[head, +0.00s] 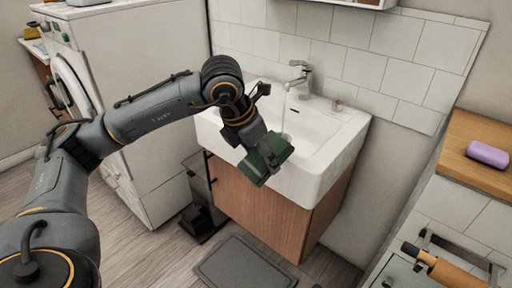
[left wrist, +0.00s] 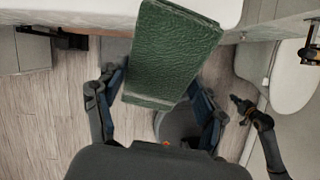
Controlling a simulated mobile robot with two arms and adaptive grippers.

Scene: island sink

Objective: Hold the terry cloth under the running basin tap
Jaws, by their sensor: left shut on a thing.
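My left gripper (head: 258,147) is shut on the dark green terry cloth (head: 265,163), at the front left rim of the white basin (head: 325,160). In the left wrist view the cloth (left wrist: 172,52) is a flat, folded-looking panel between the fingers, overlapping the white basin edge (left wrist: 90,10). The chrome tap (head: 300,76) stands at the basin's back, and a thin water stream (head: 285,108) falls from it. The cloth shows in front of the stream; I see no water on it. My right gripper is not in the head view.
A white washing machine (head: 130,50) stands left of the basin, and a dark bin (head: 203,212) stands beside the wooden cabinet (head: 265,205). A grey mat (head: 245,265) lies on the floor.

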